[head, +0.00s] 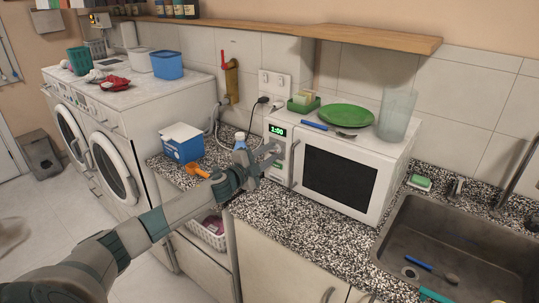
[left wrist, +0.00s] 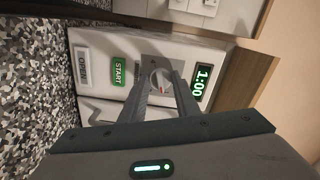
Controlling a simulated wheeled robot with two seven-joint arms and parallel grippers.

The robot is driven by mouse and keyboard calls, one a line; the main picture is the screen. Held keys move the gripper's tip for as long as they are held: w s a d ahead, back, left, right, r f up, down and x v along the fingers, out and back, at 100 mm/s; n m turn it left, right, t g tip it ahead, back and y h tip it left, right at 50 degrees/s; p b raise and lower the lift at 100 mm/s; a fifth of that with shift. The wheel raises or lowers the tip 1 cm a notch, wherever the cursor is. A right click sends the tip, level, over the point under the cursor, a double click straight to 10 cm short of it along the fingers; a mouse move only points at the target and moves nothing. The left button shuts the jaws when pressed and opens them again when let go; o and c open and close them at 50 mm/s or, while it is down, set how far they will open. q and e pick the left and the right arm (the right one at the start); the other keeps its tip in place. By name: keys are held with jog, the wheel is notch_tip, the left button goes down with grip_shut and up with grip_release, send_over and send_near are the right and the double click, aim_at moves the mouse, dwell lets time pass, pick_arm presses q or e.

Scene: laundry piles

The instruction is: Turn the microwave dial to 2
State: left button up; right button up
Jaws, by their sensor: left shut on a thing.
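The white microwave (head: 398,170) stands on the speckled counter, its green display (head: 277,130) reading 1:00. My left gripper (head: 272,156) is at its control panel, in front of the dial. In the left wrist view the two fingers (left wrist: 160,88) are shut on the round grey dial (left wrist: 157,72), one on each side. A small red mark shows on the dial. The display (left wrist: 203,84) is on one side of it; the green START button (left wrist: 119,72) and the OPEN button (left wrist: 83,66) are on the other. The dial's numbers cannot be read. My right gripper is not in view.
A blue box (head: 183,151) and an orange scoop (head: 196,170) are left of my gripper. The sink (head: 440,235) is at right.

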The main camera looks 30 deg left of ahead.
pick_arm(q)
jog(key=m, duration=0.4)
jog(key=shift+r+m, duration=0.1)
jog(key=shift+m, duration=0.3)
jog(key=m, duration=0.4)
jog(key=shift+m, duration=0.3)
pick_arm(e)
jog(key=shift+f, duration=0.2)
pick_arm(q)
jog(key=shift+d, duration=0.1)
jog(key=o, duration=1)
jog(key=shift+s, duration=0.1)
jog(key=shift+s+a+b, duration=0.25)
jog(key=shift+s+b, duration=0.75)
jog(key=shift+s, duration=1.85)
jog(key=shift+s+a+b, duration=0.2)
jog(key=shift+s+b, duration=0.85)
jog(key=shift+s, duration=1.85)
jog(key=shift+s+a+b, duration=0.25)
jog(key=shift+s+b, duration=0.75)
jog(key=shift+s, duration=1.85)
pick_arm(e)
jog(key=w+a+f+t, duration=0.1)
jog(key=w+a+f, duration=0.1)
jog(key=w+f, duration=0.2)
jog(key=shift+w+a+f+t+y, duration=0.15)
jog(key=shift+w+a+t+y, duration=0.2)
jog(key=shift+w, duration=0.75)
